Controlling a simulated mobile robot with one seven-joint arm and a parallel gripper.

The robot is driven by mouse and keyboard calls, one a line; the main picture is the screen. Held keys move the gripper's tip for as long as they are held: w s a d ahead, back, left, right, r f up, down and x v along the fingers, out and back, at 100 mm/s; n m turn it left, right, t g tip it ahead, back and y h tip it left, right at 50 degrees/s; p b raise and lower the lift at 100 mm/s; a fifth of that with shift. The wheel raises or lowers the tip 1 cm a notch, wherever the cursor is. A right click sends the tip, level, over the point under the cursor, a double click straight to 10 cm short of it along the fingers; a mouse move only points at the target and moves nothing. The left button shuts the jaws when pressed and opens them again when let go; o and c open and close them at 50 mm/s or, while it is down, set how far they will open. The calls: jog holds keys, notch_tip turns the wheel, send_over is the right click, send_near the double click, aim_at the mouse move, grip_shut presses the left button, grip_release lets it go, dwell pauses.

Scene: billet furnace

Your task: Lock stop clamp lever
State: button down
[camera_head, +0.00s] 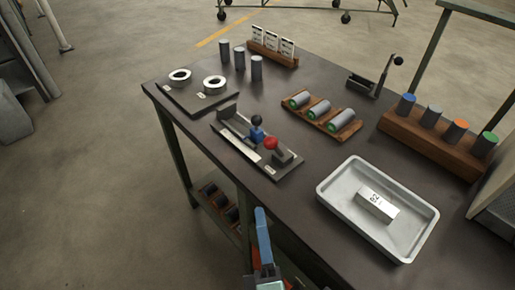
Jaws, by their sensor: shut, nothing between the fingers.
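A grey length-stop fixture (240,146) lies on the dark bench, with a pale scale strip along it and an upright block at each end. On it stands a small blue clamp body (257,134) with a black ball knob (256,120) above it. A red ball knob (270,143) sits just to the right; the arm carrying it is too small to make out. My gripper (261,211) shows at the bottom edge as a narrow blue finger shape pointing up. It is shut and empty, in front of the bench and apart from the fixture.
A metal tray (333,203) holding a labelled block (377,205) stands right of the fixture. A wooden rack with several cylinders (322,114) lies behind it. A plate with two rings (206,99) is at the left. The bench's near edge lies between gripper and fixture.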

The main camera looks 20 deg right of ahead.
aim_at(275, 149)
jog(key=shift+f, duration=0.1)
dwell(0.3)
jog(key=p+x, duration=0.1)
jog(key=x, duration=0.3)
jog(key=d+p+x, duration=0.1)
jog(key=p+x, duration=0.1)
jog(key=x, duration=0.2)
jog(key=p+x, duration=0.1)
jog(key=x, duration=0.3)
jog(key=shift+s+d+r, duration=0.3)
jog(key=shift+d+r, duration=0.05)
jog(key=shift+r, duration=0.05)
jog(key=shift+w+d+p, duration=0.3)
jog(key=shift+w+d, duration=0.05)
jog(key=shift+d, duration=0.15)
